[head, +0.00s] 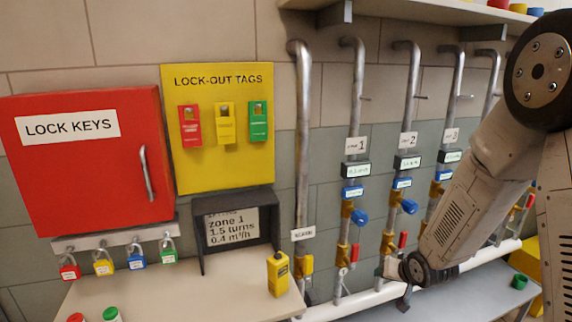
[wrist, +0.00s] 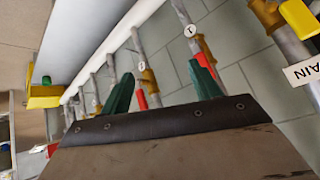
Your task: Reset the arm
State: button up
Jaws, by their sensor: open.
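My arm reaches down from the upper right in the head view. My gripper shows in the wrist view (wrist: 162,70) as two green fingers set apart, with nothing held between them. In the head view its end is low, in front of the lower pipes, and the fingers are hard to make out. Behind the fingers in the wrist view are a red handle (wrist: 141,98) and a brass fitting (wrist: 150,82) on a pipe. I cannot tell how far away they are.
Numbered vertical pipes with blue knobs (head: 360,217) line the wall. A red lock keys cabinet (head: 80,175), a yellow tag board (head: 225,165) and hanging padlocks are at left. A yellow handheld device (head: 278,273) stands on the bench (head: 190,295). A shelf (head: 420,10) runs above.

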jog(key=s+a+r+n+g, duration=0.1)
jog(key=s+r+g, duration=0.1)
jog(key=s+r, duration=0.6)
jog(key=s+a+r+g, duration=0.1)
jog(key=s+r+g, duration=0.1)
jog(key=s+r, duration=0.6)
jog(key=s+a+r+n+g, duration=0.1)
jog(key=s+r, duration=0.8)
jog(key=s, duration=1)
jog(key=shift+a+n+g, duration=0.3)
jog(key=shift+a+g, duration=0.05)
jog(key=shift+g, duration=0.55)
